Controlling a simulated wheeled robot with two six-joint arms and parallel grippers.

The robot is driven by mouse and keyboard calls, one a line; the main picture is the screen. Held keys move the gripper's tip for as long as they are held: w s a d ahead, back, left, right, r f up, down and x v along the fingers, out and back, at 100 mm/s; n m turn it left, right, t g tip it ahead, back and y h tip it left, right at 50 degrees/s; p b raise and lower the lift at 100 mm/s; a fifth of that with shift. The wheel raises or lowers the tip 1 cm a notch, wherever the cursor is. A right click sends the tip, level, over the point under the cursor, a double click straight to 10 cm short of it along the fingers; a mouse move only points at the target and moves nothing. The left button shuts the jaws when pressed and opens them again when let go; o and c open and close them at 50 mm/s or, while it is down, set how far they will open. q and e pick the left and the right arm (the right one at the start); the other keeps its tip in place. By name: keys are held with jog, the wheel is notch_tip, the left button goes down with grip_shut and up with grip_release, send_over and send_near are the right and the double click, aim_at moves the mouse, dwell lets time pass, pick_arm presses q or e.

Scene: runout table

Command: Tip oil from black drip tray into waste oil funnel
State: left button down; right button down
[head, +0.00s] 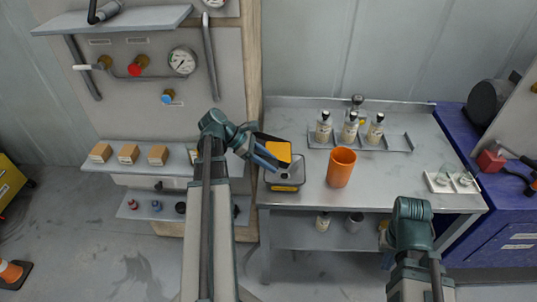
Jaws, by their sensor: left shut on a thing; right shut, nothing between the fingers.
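My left gripper (270,160) is shut on the black drip tray (268,136), with amber oil (280,150) showing in it. The tray is held above the left end of the bench, apparently tilted; the exact angle is hard to tell. Just below it is a dark square-rimmed container with a grey inside, seemingly the waste oil funnel (286,187). The tray and gripper hide its back part. I cannot see oil running between them. My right gripper (411,208) is low at the front right of the bench, shut and empty, its fingertips largely hidden by the wrist.
An orange cup (340,168) stands right of the funnel. Behind it, a grey tray (400,143) holds several bottles. A small white tray (440,186) lies at the right end of the bench (385,180). A gauge panel (140,90) stands to the left.

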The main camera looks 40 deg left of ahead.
pick_arm(q)
jog(key=g+y+p, duration=0.1)
jog(key=p, duration=0.1)
jog(key=d+g+y+p, duration=0.1)
jog(key=y, duration=0.1)
jog(key=w+r+y+p, duration=0.1)
jog(key=p, duration=0.1)
jog(key=shift+d+g+y+p, duration=0.25)
jog(key=shift+g+y+p, duration=0.05)
jog(key=shift+g+p, duration=0.1)
jog(key=shift+w+d+f+g+y+p, duration=0.2)
jog(key=shift+d+g+y+p, duration=0.15)
jog(key=shift+g+y, duration=0.4)
jog(key=shift+w+d+g+y, duration=0.15)
jog(key=shift+g+y, duration=0.15)
jog(key=shift+y, duration=0.35)
jog(key=shift+w+d+g+y, duration=0.15)
jog(key=shift+g+y, duration=0.1)
jog(key=shift+y, duration=0.35)
jog(key=shift+s, duration=0.1)
jog(key=shift+f, duration=0.1)
dwell(1.7)
